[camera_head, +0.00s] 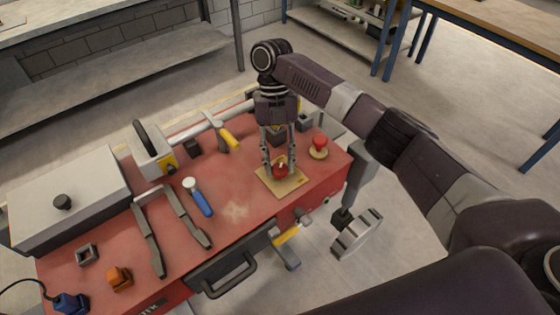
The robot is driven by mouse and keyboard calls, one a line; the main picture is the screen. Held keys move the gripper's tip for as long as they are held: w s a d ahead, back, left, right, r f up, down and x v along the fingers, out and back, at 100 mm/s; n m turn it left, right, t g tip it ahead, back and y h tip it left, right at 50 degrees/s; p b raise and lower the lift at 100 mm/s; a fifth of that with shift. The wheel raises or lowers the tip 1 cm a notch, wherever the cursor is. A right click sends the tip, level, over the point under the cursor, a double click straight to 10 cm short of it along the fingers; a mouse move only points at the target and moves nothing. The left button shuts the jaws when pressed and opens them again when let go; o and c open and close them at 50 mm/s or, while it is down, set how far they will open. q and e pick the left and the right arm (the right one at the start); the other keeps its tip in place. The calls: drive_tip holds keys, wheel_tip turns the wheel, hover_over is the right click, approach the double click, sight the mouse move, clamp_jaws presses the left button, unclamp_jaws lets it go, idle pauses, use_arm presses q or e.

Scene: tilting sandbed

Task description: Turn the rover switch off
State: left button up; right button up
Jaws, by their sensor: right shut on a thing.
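A red knob (281,171) sits on a flat yellow square plate (272,186) on the red bench top, near its right end. It looks like the rover switch, but I see no readable label. My right gripper (280,168) points straight down with its fingertips on either side of the knob, shut on it. The fingers partly cover the knob, and I cannot tell which way it is turned. My left gripper is not in view.
A red mushroom button (319,142) stands right of the plate. A yellow-handled tool (229,139), a blue-handled tool (198,197) and dark bracket arms (148,232) lie to the left. A grey box (85,190) fills the far left. Bare red surface surrounds the plate's left side.

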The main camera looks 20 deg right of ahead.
drive_tip(key=shift+r+n, duration=0.15)
drive_tip(key=shift+n, duration=0.35)
drive_tip(key=o, duration=1.2)
drive_tip(key=shift+c, duration=0.2)
drive_tip(key=v, duration=1.2)
drive_tip(key=shift+a, duration=0.3)
